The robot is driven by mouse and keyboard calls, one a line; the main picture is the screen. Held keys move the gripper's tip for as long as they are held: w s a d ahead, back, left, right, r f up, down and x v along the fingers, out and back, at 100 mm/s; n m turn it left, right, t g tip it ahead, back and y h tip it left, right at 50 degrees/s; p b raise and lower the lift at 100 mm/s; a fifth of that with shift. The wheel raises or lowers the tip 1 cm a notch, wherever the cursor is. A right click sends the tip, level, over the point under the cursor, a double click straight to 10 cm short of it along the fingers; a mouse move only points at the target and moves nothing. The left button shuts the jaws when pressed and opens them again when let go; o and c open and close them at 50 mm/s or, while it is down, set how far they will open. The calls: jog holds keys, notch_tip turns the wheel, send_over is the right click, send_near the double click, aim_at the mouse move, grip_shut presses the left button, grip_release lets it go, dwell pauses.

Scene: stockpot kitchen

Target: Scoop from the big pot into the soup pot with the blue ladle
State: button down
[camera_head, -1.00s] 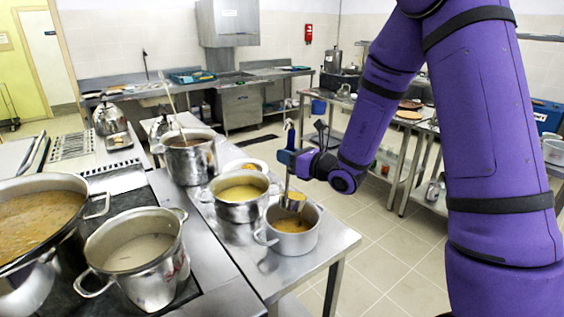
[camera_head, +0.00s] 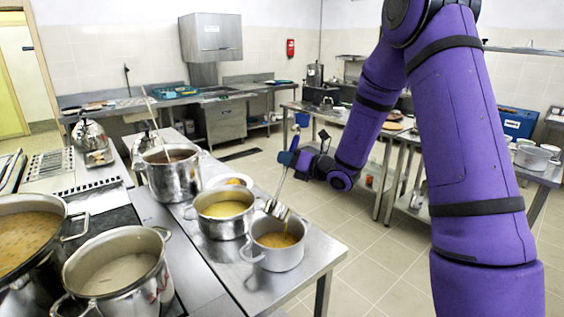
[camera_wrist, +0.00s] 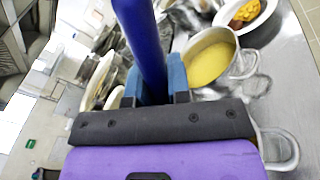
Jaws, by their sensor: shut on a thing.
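My gripper (camera_head: 287,158) is shut on the blue ladle's handle, and the fingers also show around the handle in the wrist view (camera_wrist: 155,86). The ladle's steel bowl (camera_head: 276,209) is tilted over the soup pot (camera_head: 277,258), a small grey pot near the counter's corner. A thin orange stream falls from the bowl into the orange soup inside. The largest pot (camera_head: 28,238), with brown-orange soup, stands at the left edge and is partly cut off. In the wrist view the blue handle (camera_wrist: 143,40) rises between the fingers; the ladle's bowl is hidden there.
A steel pot of yellow soup (camera_head: 222,212) stands just left of the soup pot. A pot of pale liquid (camera_head: 115,272), a taller pot (camera_head: 172,178) with a long utensil and a plate of food (camera_head: 231,181) are nearby. Open floor lies right of the counter.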

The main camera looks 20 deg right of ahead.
jog(key=w+d+f+m, duration=0.7)
jog(key=d+f+m, duration=0.4)
jog(key=f+m, duration=0.1)
jog(key=shift+w+f+m, duration=0.25)
jog(key=shift+w+m, duration=0.05)
dwell(1.0)
jog(key=shift+d, duration=0.1)
dwell(0.3)
dwell(2.1)
